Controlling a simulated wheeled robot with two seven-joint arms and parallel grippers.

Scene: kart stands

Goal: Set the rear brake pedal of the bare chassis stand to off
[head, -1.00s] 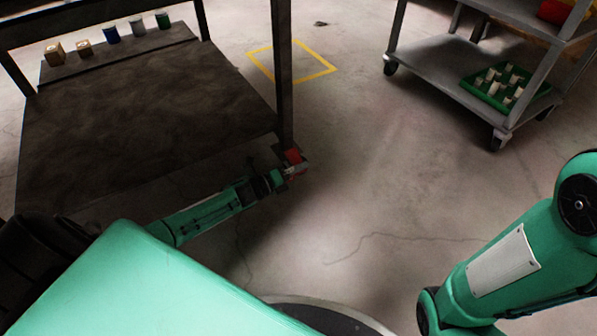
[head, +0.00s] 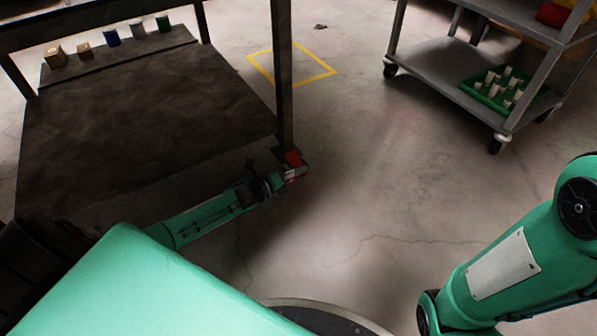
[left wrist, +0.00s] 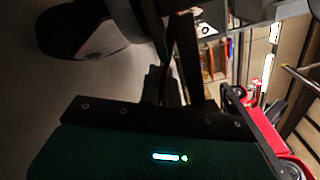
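A small red pedal (head: 293,158) sits low at the foot of the dark stand's near right leg (head: 283,90) in the head view. My left gripper (head: 297,173) is right at the pedal, its grey fingertips just below and overlapping it. Whether they touch it, and whether they are open or shut, I cannot tell. The pedal's setting is too small to read. In the left wrist view my gripper's dark body with a small light fills the bottom, and the pedal cannot be made out clearly. My right gripper is out of view.
The stand's dark lower deck (head: 140,120) carries several small cans and blocks at its back edge. A grey wheeled cart (head: 430,65) with a green tray (head: 510,98) stands at the upper right. A yellow floor square (head: 325,72) lies beyond the leg. The floor between is clear.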

